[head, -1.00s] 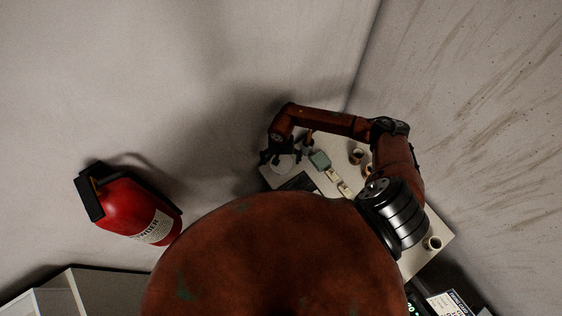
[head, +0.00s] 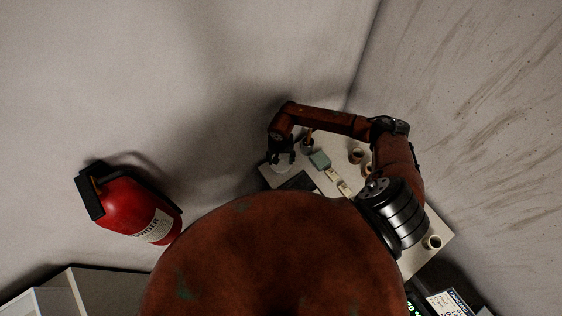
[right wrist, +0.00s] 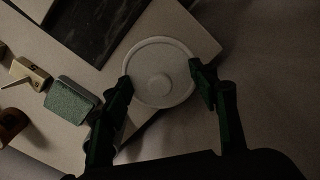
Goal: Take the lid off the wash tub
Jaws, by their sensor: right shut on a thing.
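The wash tub's round pale lid (right wrist: 162,55) has a small raised knob in its middle. In the right wrist view it lies between the fingertips of my right gripper (right wrist: 160,78), which touch its rim on opposite sides. In the head view the same pale round thing (head: 283,168) shows at the table's far left corner, partly under my right gripper (head: 282,159). My right gripper is shut on the lid. The tub's body is hidden below the lid, and I cannot tell whether the two are apart. My left gripper is not in view.
Near the lid on the pale table (head: 327,186) are a dark slab (head: 298,182), a green block (head: 320,159) and small pale blocks (head: 338,181). Brown cups (head: 357,155) stand farther right, another cup (head: 433,242) at the near right. Walls rise close behind.

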